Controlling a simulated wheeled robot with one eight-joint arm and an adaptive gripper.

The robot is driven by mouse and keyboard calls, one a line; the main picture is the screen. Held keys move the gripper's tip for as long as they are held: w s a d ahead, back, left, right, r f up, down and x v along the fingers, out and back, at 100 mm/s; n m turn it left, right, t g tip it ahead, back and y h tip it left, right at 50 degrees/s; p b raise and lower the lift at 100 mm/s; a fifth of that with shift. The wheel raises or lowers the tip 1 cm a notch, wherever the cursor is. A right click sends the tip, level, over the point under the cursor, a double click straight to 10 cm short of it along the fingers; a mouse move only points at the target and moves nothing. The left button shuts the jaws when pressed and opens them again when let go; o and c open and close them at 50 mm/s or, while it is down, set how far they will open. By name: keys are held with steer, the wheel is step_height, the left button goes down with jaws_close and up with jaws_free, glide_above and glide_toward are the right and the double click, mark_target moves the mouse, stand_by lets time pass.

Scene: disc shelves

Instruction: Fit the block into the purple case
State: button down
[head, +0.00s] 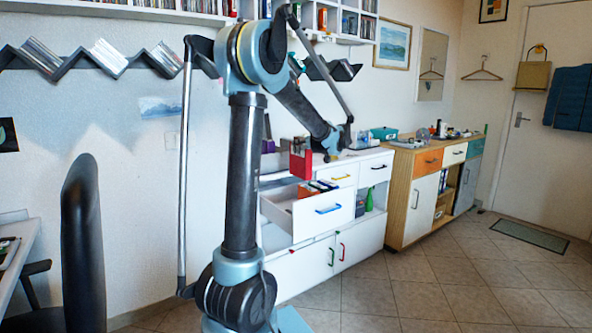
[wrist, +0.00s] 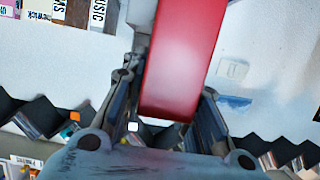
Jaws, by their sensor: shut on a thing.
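My gripper (wrist: 168,98) is shut on a red block (wrist: 185,55), with a finger on each side of it. In the wrist view the block runs from between the fingers up past the top edge. In the head view the block (head: 300,165) hangs at the end of my arm, above the white cabinet and its open drawer. A small purple thing (head: 268,146), perhaps the purple case, stands on the cabinet left of the block. It is partly hidden, and its opening cannot be made out.
The white cabinet (head: 360,232) has an open drawer (head: 305,213) with several upright items. A wooden cabinet (head: 413,205) with small objects on top stands to the right. A black chair (head: 84,240) is at the left.

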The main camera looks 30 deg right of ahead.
mark_target(299, 164)
steer(key=f, duration=0.2)
steer(key=a+f, duration=0.1)
steer(key=f, duration=0.2)
steer(key=s+f, duration=0.1)
steer(key=f, duration=0.2)
steer(key=shift+a+f, duration=0.1)
steer(key=shift+a, duration=0.25)
steer(key=shift+s+a+f, duration=0.1)
steer(key=shift+a+f, duration=0.1)
steer(key=shift+f, duration=0.3)
steer(key=shift+s, duration=0.1)
steer(key=shift+f, duration=5)
steer(key=c, duration=1.2)
jaws_free()
steer(key=shift+s, duration=0.1)
